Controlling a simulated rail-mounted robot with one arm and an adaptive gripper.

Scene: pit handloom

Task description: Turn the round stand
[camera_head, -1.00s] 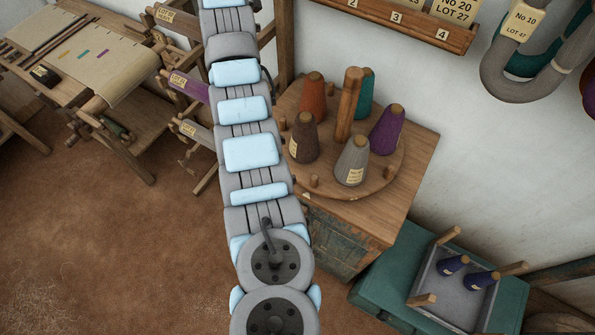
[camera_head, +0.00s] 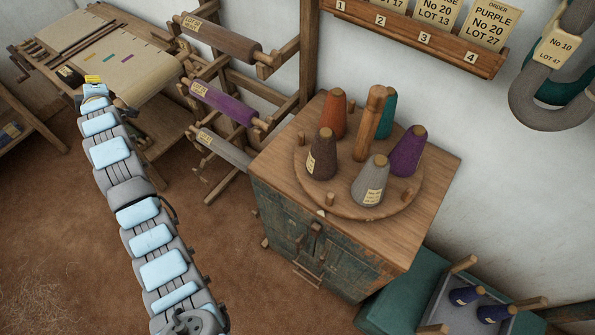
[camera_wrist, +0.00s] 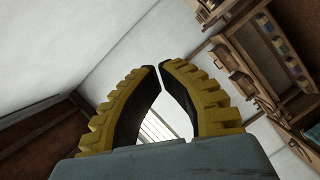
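The round stand (camera_head: 402,190) is a wooden disc on top of a cabinet, right of centre in the head view. It has a thick wooden post (camera_head: 368,125) in the middle and short pegs near its rim. Coloured yarn cones stand on it: orange (camera_head: 333,118), teal (camera_head: 387,115), purple (camera_head: 408,152), grey (camera_head: 370,184) and dark brown (camera_head: 322,158). My gripper (camera_head: 93,79) is far to the left of the stand, touching nothing that I can see. In the wrist view its yellow fingers (camera_wrist: 157,67) curve together at the tips, with nothing between them.
The cabinet (camera_head: 335,245) has a worn green front. A rack of labelled rolls (camera_head: 222,100) stands between my arm and the cabinet. A card rail (camera_head: 415,40) is on the wall above. A teal chest with a tray (camera_head: 440,300) stands at lower right.

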